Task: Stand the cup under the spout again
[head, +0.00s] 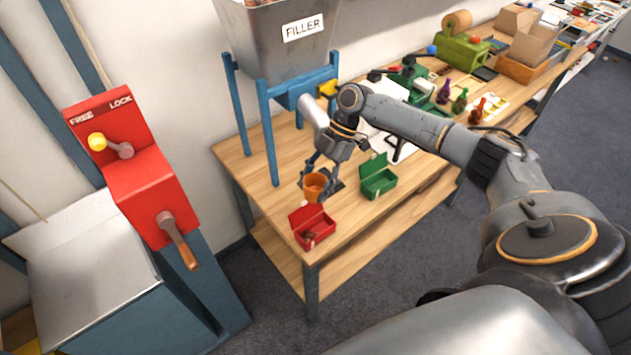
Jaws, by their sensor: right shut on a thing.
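The orange cup (315,187) is upright near the front left of the wooden table, just behind the red box. My right gripper (322,172) reaches down from above and is shut on the cup. I cannot tell whether the cup touches the table. The filler (278,38) is a grey hopper on a blue stand behind and left of the cup. A yellow part (328,88) juts from the stand's right side; the spout opening itself is not clear. My left gripper is not in view.
An open red box (313,227) holding brown pieces stands at the table's front edge. An open green box (378,177) is to the right. A red lever box (133,165) stands at left. Bottles (460,101) and a green machine (462,50) are farther back.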

